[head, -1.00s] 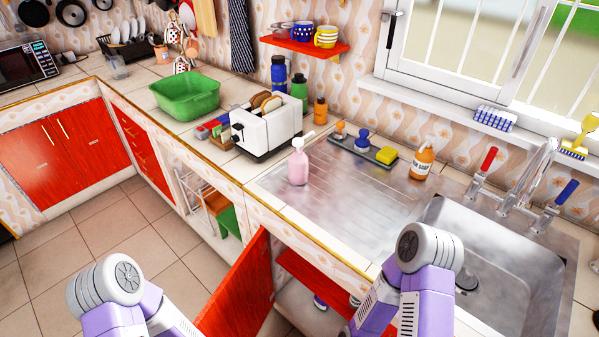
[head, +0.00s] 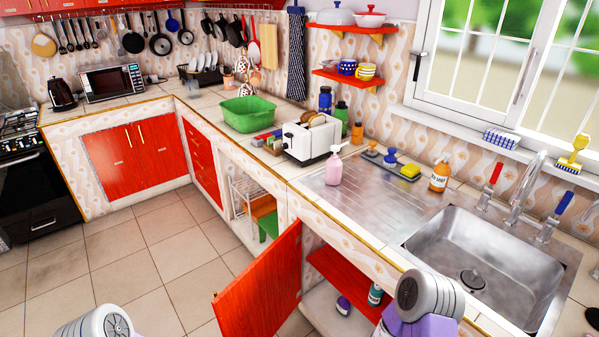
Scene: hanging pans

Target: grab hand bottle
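An orange bottle (head: 440,175) with a pump top and a white label, on which "SOAP" can be partly read, stands upright on the metal counter left of the sink. A pink pump bottle (head: 334,167) with a white top stands upright further left, in front of the toaster. I cannot tell which of the two is the hand bottle. Only parts of my arms show at the bottom edge. Neither gripper is in view, and nothing is seen touching either bottle.
A red cabinet door (head: 262,290) hangs open below the counter, with bottles inside. The drainboard (head: 368,201) has bare room. The floor at left is clear.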

